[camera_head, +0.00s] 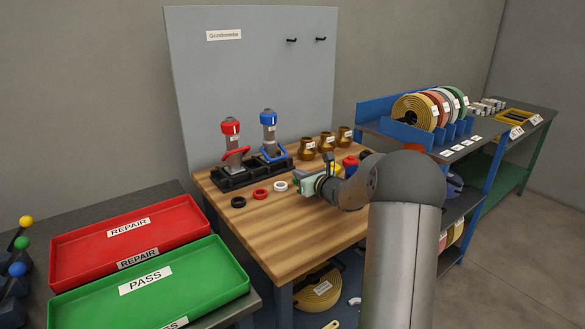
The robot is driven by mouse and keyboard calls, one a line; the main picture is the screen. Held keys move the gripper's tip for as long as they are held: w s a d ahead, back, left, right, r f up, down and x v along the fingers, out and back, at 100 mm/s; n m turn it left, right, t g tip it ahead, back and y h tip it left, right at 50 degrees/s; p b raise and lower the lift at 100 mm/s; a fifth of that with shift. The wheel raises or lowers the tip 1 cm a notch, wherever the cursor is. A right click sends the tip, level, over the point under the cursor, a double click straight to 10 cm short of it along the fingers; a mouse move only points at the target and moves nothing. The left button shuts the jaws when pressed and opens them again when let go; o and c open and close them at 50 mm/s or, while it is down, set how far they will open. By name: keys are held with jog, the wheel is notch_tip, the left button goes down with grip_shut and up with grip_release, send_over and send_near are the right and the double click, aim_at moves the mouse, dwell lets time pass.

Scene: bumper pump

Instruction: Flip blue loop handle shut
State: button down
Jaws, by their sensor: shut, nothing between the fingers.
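The blue-topped pump (268,134) stands upright in the right part of a black holder (236,179) on the wooden bench. Its blue loop handle (275,156) sits low on the body, sticking out to the front and sides; its exact angle is too small to tell. My gripper (302,184) is to the right of and in front of the blue handle, apart from it, low over the bench. The gripper is small in view and its fingers are partly unclear; it appears shut and empty. My arm hides part of the bench's right side.
A red-topped pump (231,132) with a red loop handle (236,153) stands left of the blue one. Black (238,202), red (260,194) and white (280,186) rings lie in front. Brass fittings (326,142) stand behind my gripper. The bench's front left is clear.

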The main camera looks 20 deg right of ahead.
jog(key=shift+w+a, duration=0.1)
jog(key=shift+a, duration=0.05)
jog(key=shift+w, duration=0.3)
jog(key=p+x, duration=0.1)
jog(key=x, duration=0.8)
jog(key=shift+w+a, duration=0.1)
jog(key=shift+a, duration=0.05)
jog(key=shift+f, duration=0.1)
jog(key=shift+a+r+p, duration=0.1)
jog(key=shift+r+p, duration=0.25)
jog(key=shift+p, duration=0.6)
jog(key=shift+g+p, duration=0.3)
jog(key=shift+p, duration=0.1)
